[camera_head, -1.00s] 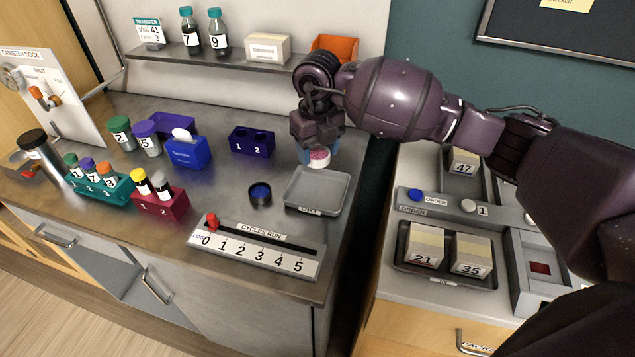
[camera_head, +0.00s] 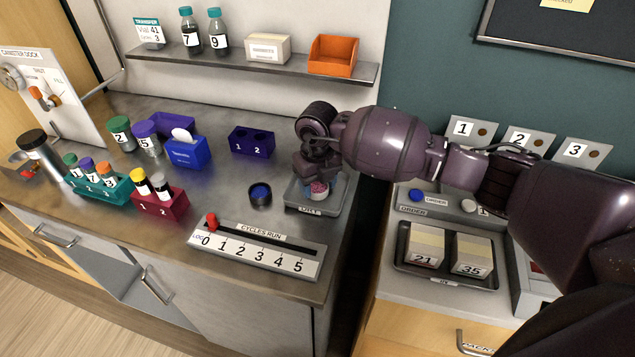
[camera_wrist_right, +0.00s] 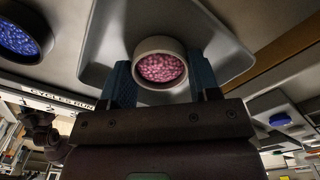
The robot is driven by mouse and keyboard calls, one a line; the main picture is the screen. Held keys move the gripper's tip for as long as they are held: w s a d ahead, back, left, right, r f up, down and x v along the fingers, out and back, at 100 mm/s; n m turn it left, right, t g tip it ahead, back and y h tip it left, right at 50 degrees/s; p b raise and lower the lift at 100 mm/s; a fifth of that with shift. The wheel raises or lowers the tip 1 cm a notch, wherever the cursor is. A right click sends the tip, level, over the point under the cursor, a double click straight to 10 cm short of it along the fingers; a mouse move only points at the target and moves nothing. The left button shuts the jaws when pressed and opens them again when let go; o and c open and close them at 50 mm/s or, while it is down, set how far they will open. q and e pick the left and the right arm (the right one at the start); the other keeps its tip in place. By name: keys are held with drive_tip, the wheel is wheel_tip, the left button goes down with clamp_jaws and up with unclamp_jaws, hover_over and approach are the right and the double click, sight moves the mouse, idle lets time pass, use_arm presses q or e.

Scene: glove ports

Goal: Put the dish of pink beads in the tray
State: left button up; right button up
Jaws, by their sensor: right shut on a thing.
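The dish of pink beads (camera_head: 319,189) is held in my right gripper (camera_head: 318,184), over the grey tray (camera_head: 335,205) on the bench. In the right wrist view the dish (camera_wrist_right: 161,69) is a pale round cup with pink beads, between the two blue fingers of my right gripper (camera_wrist_right: 163,82). The tray (camera_wrist_right: 105,37) lies beneath and around it in that view. I cannot tell whether the dish touches the tray floor. My left gripper is not in view.
A dish of blue beads (camera_head: 260,193) stands left of the tray. The cycles-run counter (camera_head: 257,248) lies in front. A purple two-hole block (camera_head: 251,142) stands behind to the left. A gap separates the bench from the right-hand cabinet (camera_head: 395,300).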

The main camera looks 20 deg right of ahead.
sight(318, 191)
drive_tip(key=shift+f, duration=0.1)
drive_tip(key=o, duration=0.5)
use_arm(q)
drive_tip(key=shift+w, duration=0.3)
use_arm(e)
drive_tip(key=o, duration=0.4)
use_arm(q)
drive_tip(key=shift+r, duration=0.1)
use_arm(e)
drive_tip(key=shift+r, duration=0.25)
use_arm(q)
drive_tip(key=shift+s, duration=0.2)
use_arm(e)
wheel_tip(318, 191, up, 12)
drive_tip(key=shift+f, duration=0.1)
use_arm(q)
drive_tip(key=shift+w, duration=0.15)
